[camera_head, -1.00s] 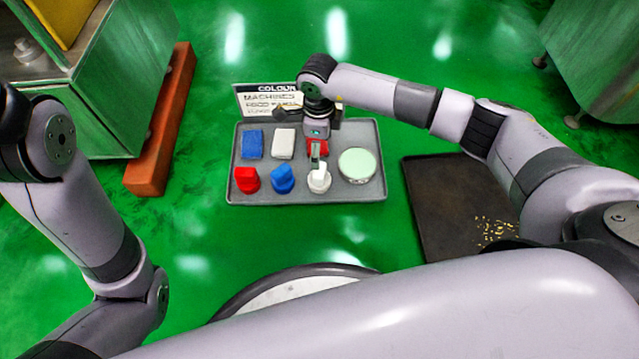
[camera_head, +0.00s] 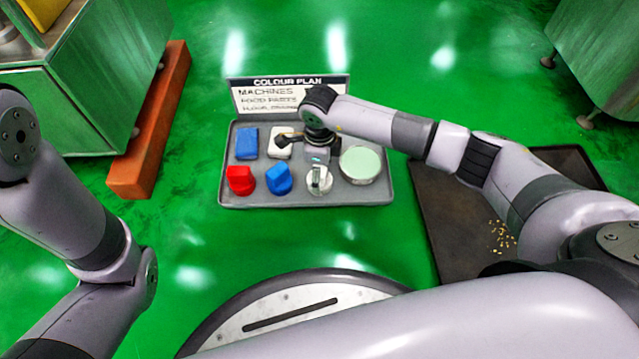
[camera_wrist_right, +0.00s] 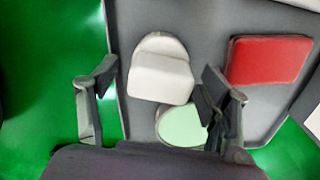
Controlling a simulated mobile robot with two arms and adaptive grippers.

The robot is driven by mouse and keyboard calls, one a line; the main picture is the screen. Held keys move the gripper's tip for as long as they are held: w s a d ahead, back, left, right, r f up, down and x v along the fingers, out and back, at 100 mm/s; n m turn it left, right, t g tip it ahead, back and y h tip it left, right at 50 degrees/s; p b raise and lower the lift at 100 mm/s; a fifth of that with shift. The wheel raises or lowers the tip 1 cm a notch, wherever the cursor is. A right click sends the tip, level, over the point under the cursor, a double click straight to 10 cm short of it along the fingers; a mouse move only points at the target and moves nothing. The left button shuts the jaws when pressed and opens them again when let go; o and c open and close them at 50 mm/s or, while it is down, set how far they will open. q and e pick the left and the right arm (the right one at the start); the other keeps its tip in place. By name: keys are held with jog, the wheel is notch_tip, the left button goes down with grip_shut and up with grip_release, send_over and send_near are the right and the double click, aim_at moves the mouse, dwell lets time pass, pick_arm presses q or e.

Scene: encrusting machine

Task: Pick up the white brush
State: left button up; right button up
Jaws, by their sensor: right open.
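The white brush (camera_head: 319,190) stands in the front row of the grey tray (camera_head: 230,198), partly hidden under my right gripper (camera_head: 319,180). In the right wrist view the white brush (camera_wrist_right: 160,75) shows its blocky handle on a rounded base. The two fingers of my right gripper are spread on either side of it, with gaps on both sides. The gripper is open and empty. My left arm is at the left of the head view, but its gripper is out of view.
The tray also holds a red brush (camera_head: 241,180), a blue brush (camera_head: 279,179), a blue pad (camera_head: 247,143), a white pad (camera_head: 281,146), a red pad (camera_wrist_right: 268,60) and a pale green round item (camera_head: 361,163). A colour plan sign (camera_head: 280,95) stands behind. A dark tray (camera_head: 455,215) lies right.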

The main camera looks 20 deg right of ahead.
jog(key=shift+r, duration=0.1)
jog(key=shift+c, duration=0.6)
jog(key=c, duration=1.2)
